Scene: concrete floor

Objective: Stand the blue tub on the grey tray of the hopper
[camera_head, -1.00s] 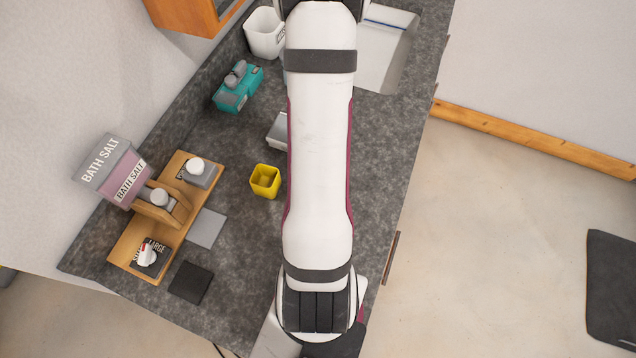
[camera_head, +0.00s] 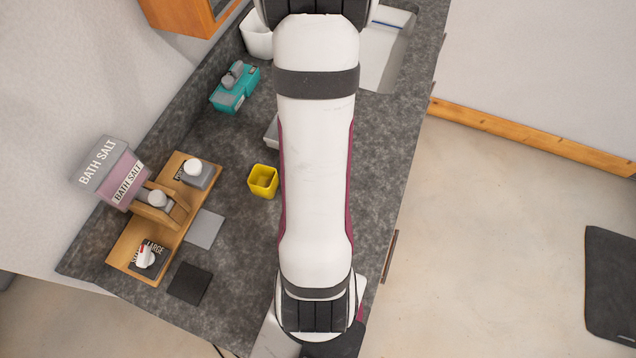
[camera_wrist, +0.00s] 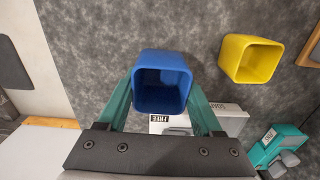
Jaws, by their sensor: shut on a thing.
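The blue tub (camera_wrist: 160,66) shows in the wrist view, open end toward the camera. My gripper (camera_wrist: 161,98) is shut on it, with one teal finger on either side. In the head view my arm hides both the gripper and the blue tub. The hopper (camera_head: 118,170), marked BATH SALT, stands at left on a wooden base. A flat light grey square tray (camera_head: 205,229) lies at the right of that base, and it looks empty. How high the tub is above the counter I cannot tell.
A yellow tub (camera_head: 263,181) stands on the counter between the hopper and my arm. A dark square (camera_head: 189,283) lies below the grey tray. A teal device (camera_head: 235,88), a white bin (camera_head: 257,38) and a sink (camera_head: 387,48) are farther back.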

